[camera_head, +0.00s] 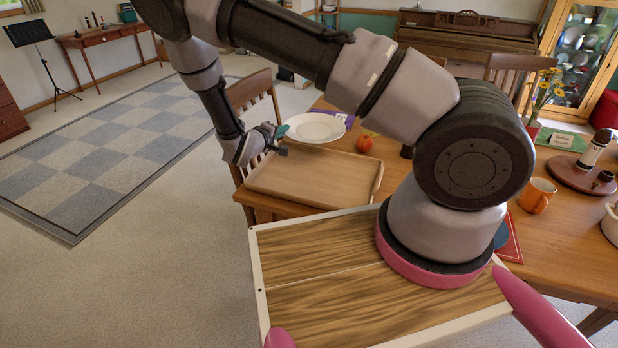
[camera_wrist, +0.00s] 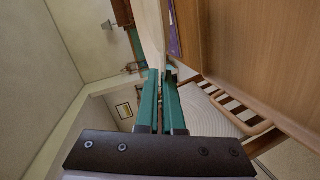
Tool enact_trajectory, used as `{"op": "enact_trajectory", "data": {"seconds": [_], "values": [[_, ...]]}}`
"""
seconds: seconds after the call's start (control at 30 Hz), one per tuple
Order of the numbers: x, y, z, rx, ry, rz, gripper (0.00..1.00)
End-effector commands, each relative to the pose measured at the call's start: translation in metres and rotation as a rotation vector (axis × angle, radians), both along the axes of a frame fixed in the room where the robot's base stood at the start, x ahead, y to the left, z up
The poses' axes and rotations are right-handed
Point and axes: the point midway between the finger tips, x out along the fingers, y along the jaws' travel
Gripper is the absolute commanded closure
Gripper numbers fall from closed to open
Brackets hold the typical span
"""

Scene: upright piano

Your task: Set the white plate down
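The white plate (camera_head: 315,127) is roughly level at the far left part of the table, just behind the wooden tray (camera_head: 300,196). My gripper (camera_head: 281,132) is at the plate's left rim, its teal fingers close together. In the wrist view, the pale plate (camera_wrist: 153,35) shows edge-on, its rim between the tips of my gripper (camera_wrist: 160,75). I cannot tell whether the plate's underside touches the table.
A purple book (camera_head: 347,117) lies partly behind the plate, and an apple (camera_head: 365,144) is to its right. A chair (camera_head: 256,92) stands at the table's left edge. An orange mug (camera_head: 537,195) and flowers (camera_head: 545,90) are further right. The tray is empty.

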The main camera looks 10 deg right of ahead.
Motion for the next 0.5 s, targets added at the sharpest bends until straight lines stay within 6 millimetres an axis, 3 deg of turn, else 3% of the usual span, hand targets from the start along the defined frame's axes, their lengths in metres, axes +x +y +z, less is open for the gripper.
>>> {"op": "enact_trajectory", "data": {"seconds": [0.1, 0.2, 0.5], "values": [[-0.003, 0.038, -0.025, -0.005, 0.001, 0.060, 1.00], [-0.005, 0.056, -0.037, -0.005, 0.001, 0.088, 1.00], [-0.006, 0.064, -0.090, -0.004, 0.003, 0.099, 1.00]]}}
